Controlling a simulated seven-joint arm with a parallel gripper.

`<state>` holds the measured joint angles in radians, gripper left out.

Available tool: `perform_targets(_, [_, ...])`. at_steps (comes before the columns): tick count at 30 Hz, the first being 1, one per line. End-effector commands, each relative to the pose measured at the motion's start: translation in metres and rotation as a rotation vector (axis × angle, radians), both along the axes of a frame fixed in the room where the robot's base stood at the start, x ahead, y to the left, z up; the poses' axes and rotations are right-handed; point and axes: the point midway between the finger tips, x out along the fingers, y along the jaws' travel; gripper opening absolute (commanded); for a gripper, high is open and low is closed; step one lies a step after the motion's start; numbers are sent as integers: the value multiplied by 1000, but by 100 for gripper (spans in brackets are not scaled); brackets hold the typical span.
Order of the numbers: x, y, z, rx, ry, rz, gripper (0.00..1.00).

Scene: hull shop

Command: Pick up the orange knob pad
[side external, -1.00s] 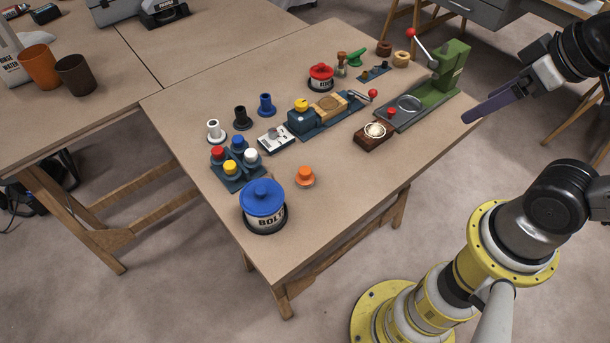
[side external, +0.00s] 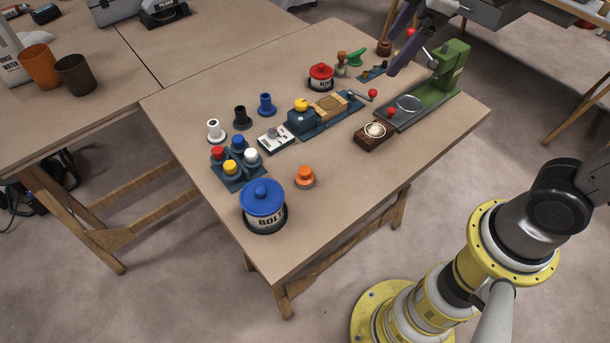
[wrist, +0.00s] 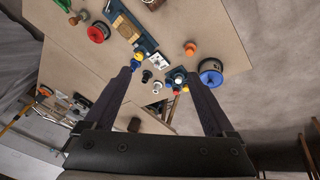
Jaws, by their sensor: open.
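The orange knob pad (side external: 305,176) is a small orange knob on a pale round base. It stands upright near the table's front edge, right of the blue-lidded tin. In the wrist view the orange knob pad (wrist: 190,47) shows near the top, beyond my fingertips and between their lines. My gripper (side external: 407,42) is at the top right of the side view, above the back right of the table, far from the knob pad. In the wrist view my gripper (wrist: 165,85) has its two dark fingers wide apart with nothing between them.
A blue-lidded tin (side external: 263,204) and a dark block with coloured knobs (side external: 238,172) stand left of the knob pad. A brown block (side external: 374,136) and a green press (side external: 448,70) stand farther back right. The table (side external: 330,220) in front of the knob pad is clear.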

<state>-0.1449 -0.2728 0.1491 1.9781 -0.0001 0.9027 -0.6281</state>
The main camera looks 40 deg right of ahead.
Motion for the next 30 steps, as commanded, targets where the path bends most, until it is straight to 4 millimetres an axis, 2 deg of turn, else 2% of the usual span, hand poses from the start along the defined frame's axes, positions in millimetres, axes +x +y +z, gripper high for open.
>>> perform_targets(1, [19,12,-12,-18,36,58,89])
perform_targets(3, [40,28,-29,-41,79,135,89])
perform_targets(6, [66,53,-61,-69,142,231,89])
perform_targets(10, [87,84,-107,-96,227,321,89])
perform_targets(15, [89,110,-157,-119,322,375,89])
perform_targets(18, [83,116,-173,-129,358,392,89])
perform_targets(23, [80,121,-190,-133,369,403,89])
perform_targets(30, [79,120,-234,-133,370,401,89])
